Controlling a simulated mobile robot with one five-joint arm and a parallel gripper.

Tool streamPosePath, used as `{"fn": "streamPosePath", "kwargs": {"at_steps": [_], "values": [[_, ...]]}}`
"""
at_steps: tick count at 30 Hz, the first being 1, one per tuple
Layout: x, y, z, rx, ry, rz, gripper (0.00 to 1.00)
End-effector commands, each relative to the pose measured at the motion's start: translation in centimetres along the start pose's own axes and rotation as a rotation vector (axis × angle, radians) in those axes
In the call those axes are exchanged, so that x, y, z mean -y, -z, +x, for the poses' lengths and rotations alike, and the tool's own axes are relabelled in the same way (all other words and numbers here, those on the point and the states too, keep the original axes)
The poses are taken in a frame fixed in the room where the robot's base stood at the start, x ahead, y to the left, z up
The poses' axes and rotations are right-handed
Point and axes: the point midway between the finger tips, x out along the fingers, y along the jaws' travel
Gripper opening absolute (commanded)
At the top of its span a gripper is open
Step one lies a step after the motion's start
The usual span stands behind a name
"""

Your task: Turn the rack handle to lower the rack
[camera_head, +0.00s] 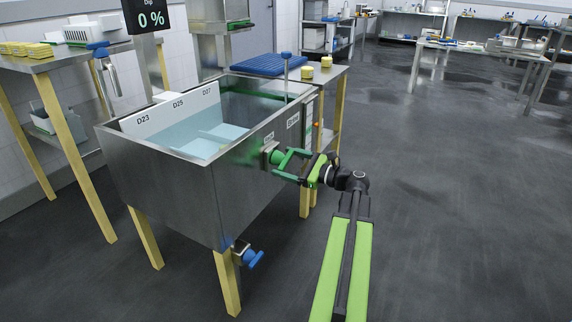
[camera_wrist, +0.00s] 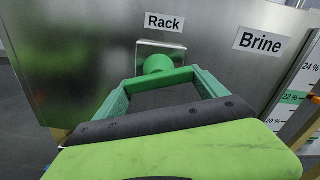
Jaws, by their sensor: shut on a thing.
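The rack handle is a green knob (camera_head: 275,157) on a square metal plate on the right outer wall of the steel tank (camera_head: 165,195). In the wrist view the rack handle (camera_wrist: 158,64) sits under a label reading "Rack". My gripper (camera_head: 282,163) reaches it from the right, with its green fingers on either side, and is shut on it. A display (camera_head: 151,18) above the tank reads "Dip 0 %". I cannot clearly make out the rack itself.
The tank holds pale blue liquid and a white divider (camera_head: 165,112) marked D23, D25, D27. A "Brine" label (camera_wrist: 262,42) and a percent scale are right of the handle. A blue valve (camera_head: 254,259) juts out low on the tank. The floor (camera_head: 450,200) to the right is clear.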

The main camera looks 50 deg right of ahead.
Motion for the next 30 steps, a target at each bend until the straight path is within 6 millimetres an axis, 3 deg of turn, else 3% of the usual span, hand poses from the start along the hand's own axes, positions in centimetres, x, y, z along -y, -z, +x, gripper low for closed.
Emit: {"fn": "streamPosePath", "kwargs": {"at_steps": [15,16,19,26,30], "values": [[-0.3,0.1,-0.1,-0.005,-0.007,0.019,0.41],[-0.3,0.1,-0.1,-0.005,-0.007,0.019,0.84],[-0.3,0.1,0.0,-0.003,-0.006,0.019,0.97],[-0.2,0.1,0.0,-0.002,-0.004,0.018,1.00],[-0.1,0.1,-1.0,-0.002,0.000,0.018,1.00]]}}
